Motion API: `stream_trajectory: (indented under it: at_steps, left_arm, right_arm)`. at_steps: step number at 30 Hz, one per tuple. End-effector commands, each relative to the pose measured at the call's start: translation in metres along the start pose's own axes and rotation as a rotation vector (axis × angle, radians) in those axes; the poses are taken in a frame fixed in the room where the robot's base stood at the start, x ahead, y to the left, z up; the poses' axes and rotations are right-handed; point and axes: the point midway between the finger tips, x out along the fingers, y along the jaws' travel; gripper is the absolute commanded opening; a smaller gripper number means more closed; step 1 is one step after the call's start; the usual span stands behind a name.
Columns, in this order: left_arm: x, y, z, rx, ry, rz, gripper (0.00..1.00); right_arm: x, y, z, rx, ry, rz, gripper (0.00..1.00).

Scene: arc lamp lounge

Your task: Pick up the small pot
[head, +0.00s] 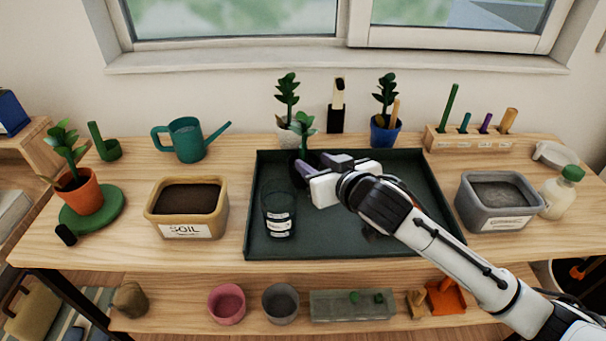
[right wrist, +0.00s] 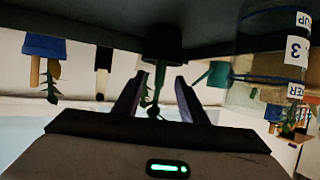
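The small pot looks dark, almost black, and holds a green plant (head: 304,128). It stands in the dark green tray (head: 262,240), near its back edge. In the head view the pot is largely hidden by my right gripper (head: 303,175). In the right wrist view, which is upside down, the small pot (right wrist: 163,43) lies just beyond the fingertips of my right gripper (right wrist: 158,82). Those fingers are apart, with the plant's stem and leaves seen between them. No contact with the pot shows. My left gripper is not in view.
A clear labelled cup (head: 279,214) stands in the tray, left of my right gripper. A white pot (head: 287,138) and a blue pot (head: 385,132) with plants stand behind the tray. A soil bin (head: 187,208) is left; a grey bin (head: 494,202) is right. The tray's front is clear.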

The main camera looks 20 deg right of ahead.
Motion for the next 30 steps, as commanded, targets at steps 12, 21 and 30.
stream_trajectory:
  at_steps: [12, 21, 30]
  left_arm:
    - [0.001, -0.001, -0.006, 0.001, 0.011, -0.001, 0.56]
    - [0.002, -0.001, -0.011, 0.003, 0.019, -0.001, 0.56]
    - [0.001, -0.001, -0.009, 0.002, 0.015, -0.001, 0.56]
  right_arm:
    - [0.048, -0.001, -0.003, 0.0, 0.0, 0.001, 0.38]
    - [0.049, -0.002, -0.003, 0.0, 0.0, 0.0, 0.3]
    - [0.049, -0.002, -0.004, 0.0, 0.002, 0.0, 0.0]
